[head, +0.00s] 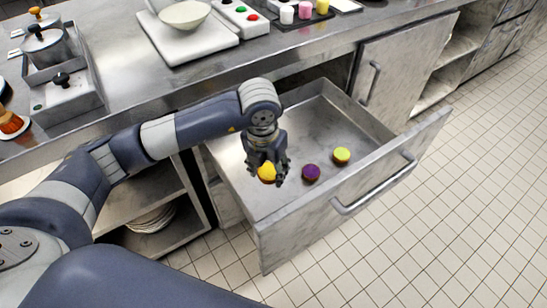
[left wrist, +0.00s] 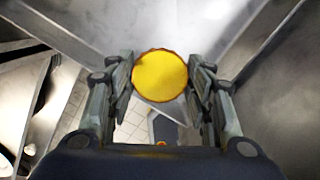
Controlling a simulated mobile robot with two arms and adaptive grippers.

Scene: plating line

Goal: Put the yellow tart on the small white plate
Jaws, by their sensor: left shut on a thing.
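The yellow tart (head: 267,173) is between the fingers of my left gripper (head: 268,178), over the left part of the open drawer (head: 290,213). In the left wrist view the tart (left wrist: 160,76) shows as a round yellow top with a brown crust rim, and the two fingers of my left gripper (left wrist: 160,84) are shut on its sides. I cannot tell how far it is above the drawer floor. My right gripper is not in view.
A purple tart (head: 311,172) and a lime-green tart (head: 341,155) lie in the drawer to the right. Lidded pots (head: 46,45) stand at the left.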

